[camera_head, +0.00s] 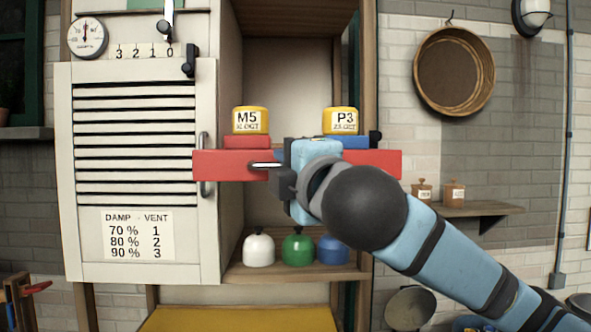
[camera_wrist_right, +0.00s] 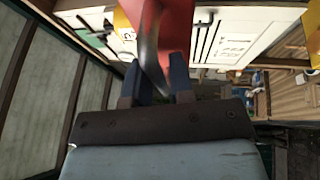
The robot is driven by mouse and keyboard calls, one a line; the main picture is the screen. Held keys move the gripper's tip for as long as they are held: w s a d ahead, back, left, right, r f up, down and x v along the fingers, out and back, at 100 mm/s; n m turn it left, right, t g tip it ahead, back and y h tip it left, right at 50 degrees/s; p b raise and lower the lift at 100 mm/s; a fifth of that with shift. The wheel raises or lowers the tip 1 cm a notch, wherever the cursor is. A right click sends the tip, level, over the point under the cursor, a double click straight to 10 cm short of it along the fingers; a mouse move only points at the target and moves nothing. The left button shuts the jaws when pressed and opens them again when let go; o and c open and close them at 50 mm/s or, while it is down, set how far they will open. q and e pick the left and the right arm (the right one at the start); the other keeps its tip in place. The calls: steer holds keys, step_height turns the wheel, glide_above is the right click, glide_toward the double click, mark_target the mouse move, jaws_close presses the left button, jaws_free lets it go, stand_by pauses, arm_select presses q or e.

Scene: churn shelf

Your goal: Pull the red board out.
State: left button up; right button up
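The red board (camera_head: 228,165) lies across the shelf opening, its wide front face towards me. It also shows at the top of the right wrist view (camera_wrist_right: 178,25). My right arm hides the middle of the board. My left gripper is not in view.
Yellow M5 (camera_head: 250,120) and P3 (camera_head: 341,120) containers stand above the board, M5 on a red block (camera_head: 246,142), P3 on a blue one (camera_head: 350,142). White (camera_head: 258,250), green (camera_head: 298,248) and blue (camera_head: 332,251) vessels stand below. A louvred door (camera_head: 135,190) is at left.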

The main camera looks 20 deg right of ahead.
steer(key=b+v, duration=0.6)
steer(key=v, duration=0.7)
steer(key=shift+s, duration=0.4)
steer(key=shift+w+f, duration=0.1)
